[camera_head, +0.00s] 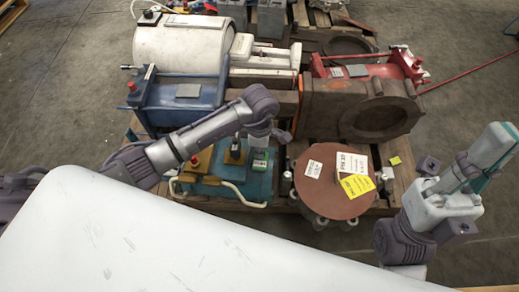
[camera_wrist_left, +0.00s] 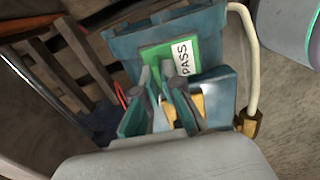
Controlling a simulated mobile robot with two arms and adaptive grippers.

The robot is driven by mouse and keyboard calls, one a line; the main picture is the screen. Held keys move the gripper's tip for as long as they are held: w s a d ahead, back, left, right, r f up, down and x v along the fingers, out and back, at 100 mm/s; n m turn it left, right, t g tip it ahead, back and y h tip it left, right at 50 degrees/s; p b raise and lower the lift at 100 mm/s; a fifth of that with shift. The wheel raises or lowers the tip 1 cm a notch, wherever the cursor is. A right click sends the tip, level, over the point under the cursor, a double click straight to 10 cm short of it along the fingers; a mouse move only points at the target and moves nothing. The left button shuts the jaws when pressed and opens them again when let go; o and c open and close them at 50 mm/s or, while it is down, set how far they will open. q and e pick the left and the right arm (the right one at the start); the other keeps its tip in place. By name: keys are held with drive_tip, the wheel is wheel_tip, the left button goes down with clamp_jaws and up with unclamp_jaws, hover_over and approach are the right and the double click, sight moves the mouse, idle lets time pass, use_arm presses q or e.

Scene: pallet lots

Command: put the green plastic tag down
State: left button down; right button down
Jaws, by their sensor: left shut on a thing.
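The green plastic tag (camera_head: 259,163) has a white PASS label and shows just below my left gripper (camera_head: 261,145) in the head view. In the left wrist view, the tag (camera_wrist_left: 168,55) lies at the fingertips of my left gripper (camera_wrist_left: 162,75), which is shut on it. The tag is in front of a teal unit (camera_wrist_left: 120,43), and I cannot tell whether they touch. The fingers hide the tag's lower part. My right gripper (camera_head: 483,163) is raised at the right, away from the tag; its finger opening is unclear.
A brown round flange (camera_head: 318,195) with white and yellow labels stands right of the teal unit. A blue machine (camera_head: 180,103), a white cylinder (camera_head: 180,45) and a rusty housing (camera_head: 340,105) stand behind. A small yellow tag (camera_head: 395,161) lies right of the flange. A pale hose loops beside the teal unit.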

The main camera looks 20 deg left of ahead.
use_arm(q)
drive_tip(key=c, duration=1.3)
unclamp_jaws()
